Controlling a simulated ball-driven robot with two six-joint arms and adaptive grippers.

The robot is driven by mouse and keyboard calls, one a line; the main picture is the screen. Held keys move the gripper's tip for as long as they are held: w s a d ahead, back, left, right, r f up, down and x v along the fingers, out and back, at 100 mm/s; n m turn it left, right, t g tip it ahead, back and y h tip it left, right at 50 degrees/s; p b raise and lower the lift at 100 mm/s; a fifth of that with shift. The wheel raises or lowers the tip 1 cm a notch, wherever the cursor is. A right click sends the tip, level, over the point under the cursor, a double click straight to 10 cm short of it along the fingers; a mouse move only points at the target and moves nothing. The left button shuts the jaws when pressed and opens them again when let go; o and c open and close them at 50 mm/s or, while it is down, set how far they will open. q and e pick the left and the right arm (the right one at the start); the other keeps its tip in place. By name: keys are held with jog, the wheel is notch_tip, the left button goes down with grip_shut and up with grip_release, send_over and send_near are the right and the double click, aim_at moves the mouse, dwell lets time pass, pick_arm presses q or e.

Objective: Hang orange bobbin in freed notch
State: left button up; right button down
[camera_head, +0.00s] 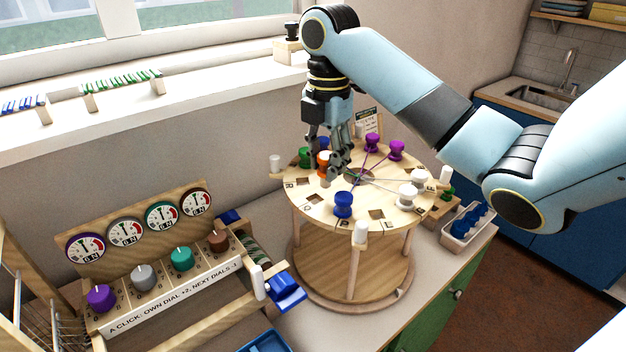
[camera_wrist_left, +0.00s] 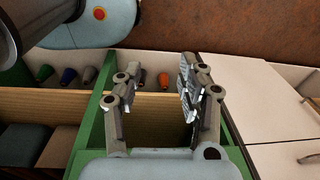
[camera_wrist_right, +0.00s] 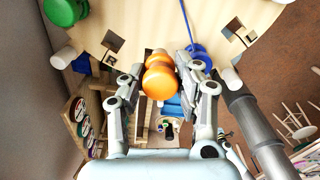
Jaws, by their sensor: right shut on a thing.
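The round wooden board (camera_head: 290,196) stands on posts, with dark square notches (camera_head: 376,214) and lettering round its rim. My right gripper (camera_head: 335,168) is over its left part and shut on the orange bobbin (camera_head: 323,163). The right wrist view shows the orange bobbin (camera_wrist_right: 158,80) between the fingers, near the board's edge; I cannot tell whether it touches the board. Empty notches (camera_wrist_right: 113,40) show close by. My left gripper (camera_wrist_left: 155,85) is open and empty above a drawer with green edges, outside the head view.
Other bobbins stand on the board: blue (camera_head: 343,204), purple (camera_head: 372,143), white (camera_head: 407,194) and green (camera_head: 305,157). White pegs (camera_head: 360,232) stick up at the rim. A dial panel (camera_head: 140,228) is at left; a tray of blue pieces (camera_head: 468,222) is at right.

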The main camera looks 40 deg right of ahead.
pick_arm(q)
jog(key=shift+w+r+p, duration=0.55)
jog(key=shift+r+p, duration=0.15)
jog(key=shift+r, duration=0.2)
pick_arm(e)
jog(key=shift+w+a+f, duration=0.15)
jog(key=shift+a+f, duration=0.15)
jog(key=shift+f, duration=0.6)
jog(key=shift+w+a+f, duration=0.2)
jog(key=shift+a+f, duration=0.15)
jog(key=shift+f, duration=0.6)
jog(key=shift+w+a+f, duration=0.15)
jog(key=shift+a+f, duration=0.15)
jog(key=shift+f, duration=0.6)
jog(key=c, duration=1.2)
grip_release()
pick_arm(q)
jog(key=shift+w, duration=0.1)
